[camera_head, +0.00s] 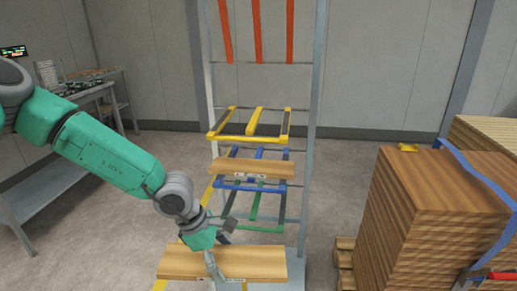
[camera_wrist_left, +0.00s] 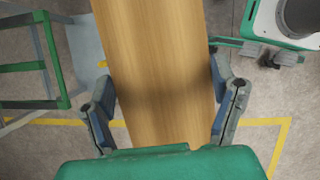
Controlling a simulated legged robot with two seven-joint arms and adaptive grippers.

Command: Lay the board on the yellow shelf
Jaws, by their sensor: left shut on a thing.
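My left gripper (camera_head: 219,248) is shut on a light wooden board (camera_head: 250,262), low in front of the rack in the head view. In the left wrist view the board (camera_wrist_left: 160,65) runs between the two fingers, one along each long edge. The yellow shelf (camera_head: 219,136) is an open frame of bars on the rack, above and behind the held board, with no board on it. Another wooden board (camera_head: 252,168) lies on the blue shelf (camera_head: 237,186) below the yellow one. I cannot make out my right gripper.
A green shelf frame (camera_head: 257,229) sits under the blue one. Orange bars (camera_head: 257,30) hang high on the rack. A tall stack of boards (camera_head: 425,205) with a blue strap stands at the right. A grey bench (camera_head: 48,185) is at the left.

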